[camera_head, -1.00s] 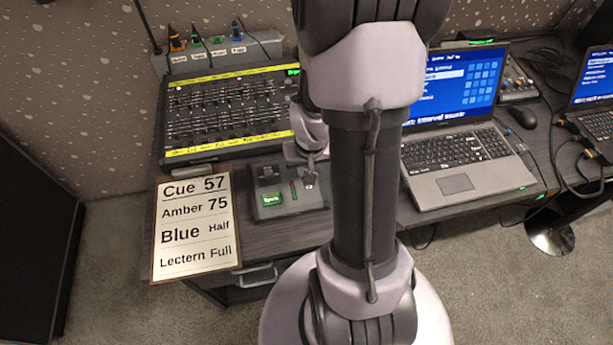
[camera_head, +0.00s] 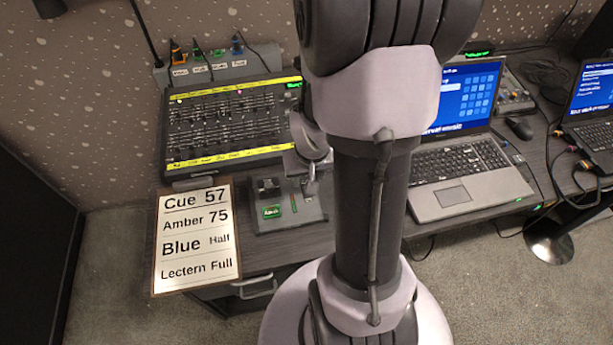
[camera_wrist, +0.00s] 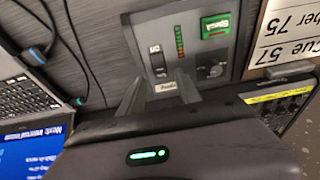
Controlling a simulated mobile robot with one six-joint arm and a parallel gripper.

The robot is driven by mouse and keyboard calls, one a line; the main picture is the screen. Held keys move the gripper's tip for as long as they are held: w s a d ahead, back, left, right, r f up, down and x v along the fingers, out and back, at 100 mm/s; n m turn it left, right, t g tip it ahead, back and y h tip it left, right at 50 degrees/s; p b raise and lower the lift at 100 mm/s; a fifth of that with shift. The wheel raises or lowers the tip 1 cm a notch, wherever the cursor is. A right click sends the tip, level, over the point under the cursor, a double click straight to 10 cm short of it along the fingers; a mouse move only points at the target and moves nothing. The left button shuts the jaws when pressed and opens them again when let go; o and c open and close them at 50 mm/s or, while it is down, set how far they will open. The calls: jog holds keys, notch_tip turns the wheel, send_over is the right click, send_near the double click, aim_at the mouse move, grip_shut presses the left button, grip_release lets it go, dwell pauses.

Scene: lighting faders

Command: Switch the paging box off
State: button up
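The paging box (camera_head: 288,222) is a small grey unit at the desk's front edge, right of the cue card. It has a lit green button and a level strip. In the wrist view the box (camera_wrist: 203,90) shows a black rocker switch (camera_wrist: 157,60), a green button (camera_wrist: 215,27), a lit meter and a dark knob (camera_wrist: 212,71). My gripper (camera_wrist: 160,80) is open, its two fingers pointing at the switch end of the box, with a small label visible between them. I cannot tell whether they touch it. The rocker's exact tilt is unclear.
A fader console (camera_head: 225,125) stands behind the box. A laptop (camera_head: 465,165) sits to the right, with cables and a mouse (camera_head: 519,128) beyond.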

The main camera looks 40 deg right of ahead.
jog(key=p+v, duration=0.5)
jog(key=v, duration=0.9)
jog(key=shift+p, duration=0.35)
jog(key=shift+r, duration=0.1)
jog(key=s+a+r+n+t+y, duration=0.1)
jog(key=a+r, duration=0.6)
jog(key=a, duration=0.4)
jog(key=s+a+r+n+t+y, duration=0.1)
jog(key=s+a+r+t+y, duration=0.1)
jog(key=a+r, duration=0.6)
jog(key=a, duration=0.3)
jog(key=shift+s+y, duration=0.3)
jog(key=shift+r, duration=0.15)
